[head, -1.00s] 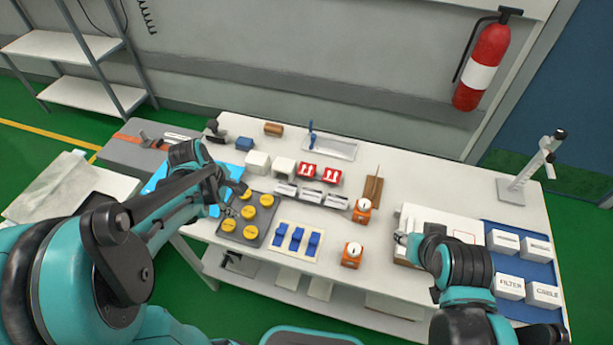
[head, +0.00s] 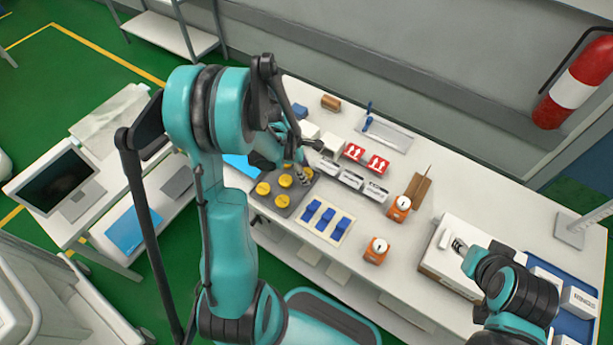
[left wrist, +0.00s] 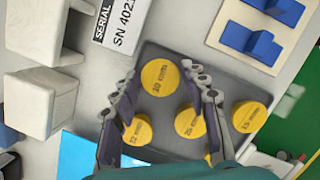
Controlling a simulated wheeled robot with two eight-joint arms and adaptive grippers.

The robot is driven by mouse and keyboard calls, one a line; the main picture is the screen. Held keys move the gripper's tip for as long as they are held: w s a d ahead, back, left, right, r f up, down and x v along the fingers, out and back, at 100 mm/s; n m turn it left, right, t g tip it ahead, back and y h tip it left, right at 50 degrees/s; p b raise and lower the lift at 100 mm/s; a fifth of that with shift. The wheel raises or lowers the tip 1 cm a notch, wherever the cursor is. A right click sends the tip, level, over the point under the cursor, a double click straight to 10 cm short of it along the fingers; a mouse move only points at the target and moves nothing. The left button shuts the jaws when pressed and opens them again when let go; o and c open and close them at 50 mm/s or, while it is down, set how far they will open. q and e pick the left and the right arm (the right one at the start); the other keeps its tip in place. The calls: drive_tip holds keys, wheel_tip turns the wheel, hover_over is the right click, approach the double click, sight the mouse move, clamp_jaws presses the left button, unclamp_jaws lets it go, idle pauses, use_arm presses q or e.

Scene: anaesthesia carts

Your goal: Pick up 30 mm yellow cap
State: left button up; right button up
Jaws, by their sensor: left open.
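The largest yellow cap in the left wrist view, whose label appears to read 30 mm (left wrist: 160,77), lies on a dark grey tray (left wrist: 185,58). My left gripper (left wrist: 161,74) is open, its two fingertips to the left and right of this cap; I cannot tell whether they touch it. Smaller yellow caps lie closer to the gripper's base: one partly behind the left finger (left wrist: 137,131), one in the middle (left wrist: 189,123) and one at right (left wrist: 249,117). In the head view my left gripper (head: 309,164) is over the tray's far right corner. My right gripper (head: 458,245) is at a white box; its jaws are unclear.
Blue clips on a cream board (head: 326,235) lie right of the tray. White labelled boxes (head: 350,179) and red boxes (head: 377,164) stand behind. Orange items (head: 376,250) stand farther right. White blocks (left wrist: 43,103) are left of the gripper.

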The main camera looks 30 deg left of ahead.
use_arm(q)
drive_tip(key=c, duration=0.5)
drive_tip(key=shift+c, duration=0.2)
